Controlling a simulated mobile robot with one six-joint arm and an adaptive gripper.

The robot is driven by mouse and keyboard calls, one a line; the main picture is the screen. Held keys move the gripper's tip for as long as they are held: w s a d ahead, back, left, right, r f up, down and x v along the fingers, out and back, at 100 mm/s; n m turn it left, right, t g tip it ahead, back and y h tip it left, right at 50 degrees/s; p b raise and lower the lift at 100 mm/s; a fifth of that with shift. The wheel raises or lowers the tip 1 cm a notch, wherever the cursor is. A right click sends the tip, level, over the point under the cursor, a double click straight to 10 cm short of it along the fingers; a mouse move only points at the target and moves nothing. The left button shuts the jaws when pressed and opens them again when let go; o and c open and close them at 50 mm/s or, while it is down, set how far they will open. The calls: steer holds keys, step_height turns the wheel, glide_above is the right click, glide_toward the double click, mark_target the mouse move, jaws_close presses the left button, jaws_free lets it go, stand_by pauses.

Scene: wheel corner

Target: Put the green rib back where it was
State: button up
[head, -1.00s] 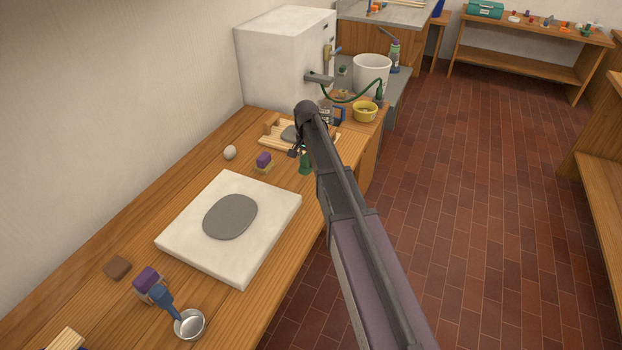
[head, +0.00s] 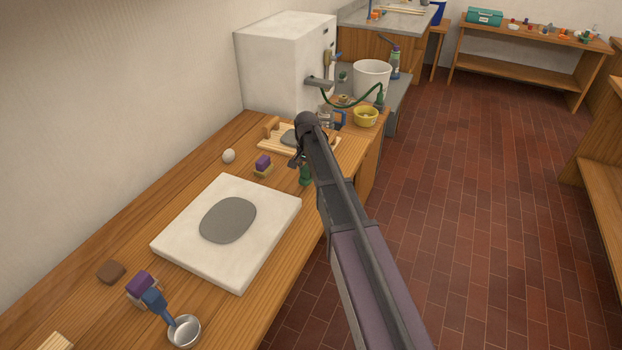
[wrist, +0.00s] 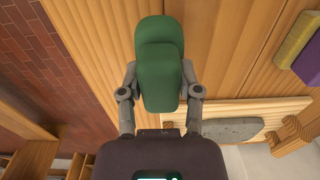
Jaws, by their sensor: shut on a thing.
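The green rib (wrist: 160,60) is between the two fingers of my gripper (wrist: 160,85) in the wrist view, and the gripper is shut on it. In the head view the green rib (head: 305,174) shows just below the gripper (head: 300,160), near the right edge of the wooden bench (head: 110,235). My arm hides part of the gripper there. I cannot tell whether the rib touches the bench top.
A wooden slatted board (head: 262,146) with a grey slab lies behind the gripper. A purple and yellow block (head: 263,165) sits to its left. A white slab (head: 270,245) with a grey clay disc lies nearer.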

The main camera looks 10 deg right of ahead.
mark_target(307, 167)
steer(key=shift+f+b, duration=1.15)
steer(key=shift+f, duration=0.25)
steer(key=shift+f, duration=0.1)
steer(key=o, duration=1)
steer(key=shift+r, duration=0.2)
step_height(307, 167, up, 12)
steer(key=p, duration=1.2)
